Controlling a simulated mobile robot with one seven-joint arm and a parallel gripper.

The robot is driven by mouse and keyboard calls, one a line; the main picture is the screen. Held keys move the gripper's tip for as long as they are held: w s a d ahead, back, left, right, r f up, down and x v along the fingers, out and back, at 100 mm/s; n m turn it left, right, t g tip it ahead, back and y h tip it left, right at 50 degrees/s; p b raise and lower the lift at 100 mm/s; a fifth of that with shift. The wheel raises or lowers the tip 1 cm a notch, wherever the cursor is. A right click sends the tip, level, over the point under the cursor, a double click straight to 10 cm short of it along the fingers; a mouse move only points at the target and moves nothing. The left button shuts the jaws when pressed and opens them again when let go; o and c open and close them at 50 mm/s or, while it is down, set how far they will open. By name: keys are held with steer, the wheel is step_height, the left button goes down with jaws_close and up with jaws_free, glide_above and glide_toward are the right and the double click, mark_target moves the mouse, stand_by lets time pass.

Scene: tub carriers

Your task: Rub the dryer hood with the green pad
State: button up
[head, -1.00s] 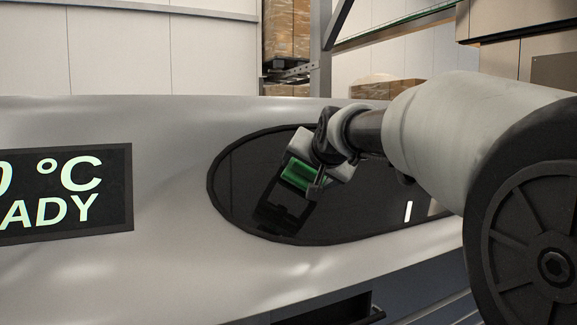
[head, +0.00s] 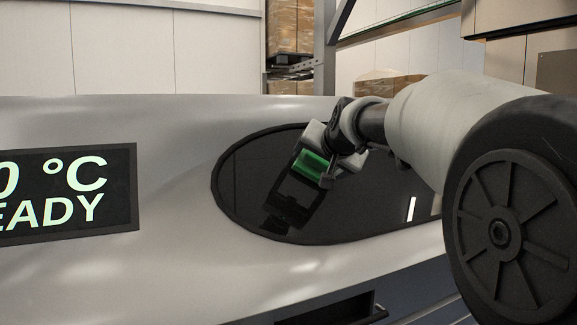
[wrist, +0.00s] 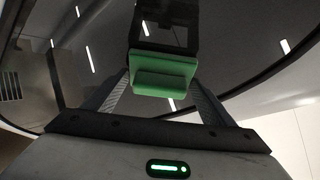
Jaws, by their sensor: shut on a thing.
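The dryer hood (head: 180,260) is a large pale grey curved body across the head view. It has a dark glossy oval window (head: 258,190) and a display panel (head: 122,190) at the left. My gripper (head: 312,164) is over the window and is shut on the green pad (head: 315,163). In the wrist view the green pad (wrist: 165,75) sits between the two fingers (wrist: 164,88), with a black part beyond it against the dark window (wrist: 235,60). I cannot tell whether the pad touches the surface.
A dark handle or slot (head: 335,308) is below the hood at the bottom. Shelving with wrapped boxes (head: 290,27) stands behind the hood. The hood's surface between display and window is clear.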

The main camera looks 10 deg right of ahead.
steer(key=shift+w+d+f+b, duration=0.1)
steer(key=shift+w+d+b, duration=0.25)
steer(key=shift+d, duration=0.5)
steer(key=shift+w+d+r+b, duration=0.1)
steer(key=shift+w+d+b, duration=0.2)
steer(key=shift+d, duration=0.6)
steer(key=shift+w+d+f+b, duration=0.15)
steer(key=shift+d+b, duration=0.25)
steer(key=shift+d, duration=0.45)
steer(key=shift+w+d, duration=0.3)
steer(key=shift+d, duration=0.6)
steer(key=shift+w+d, duration=0.3)
steer(key=shift+d, duration=0.55)
steer(key=shift+w+d, duration=0.3)
steer(key=shift+d, duration=0.6)
steer(key=shift+r, duration=0.2)
steer(key=shift+s+d+r, duration=0.2)
steer(key=shift+s+r, duration=0.45)
steer(key=shift+s, duration=0.05)
steer(key=shift+s+d+r, duration=0.25)
steer(key=shift+s+r, duration=0.4)
steer(key=shift+s, duration=0.05)
steer(key=shift+s+d+r, duration=0.2)
steer(key=shift+s+r, duration=0.45)
steer(key=shift+s, duration=0.05)
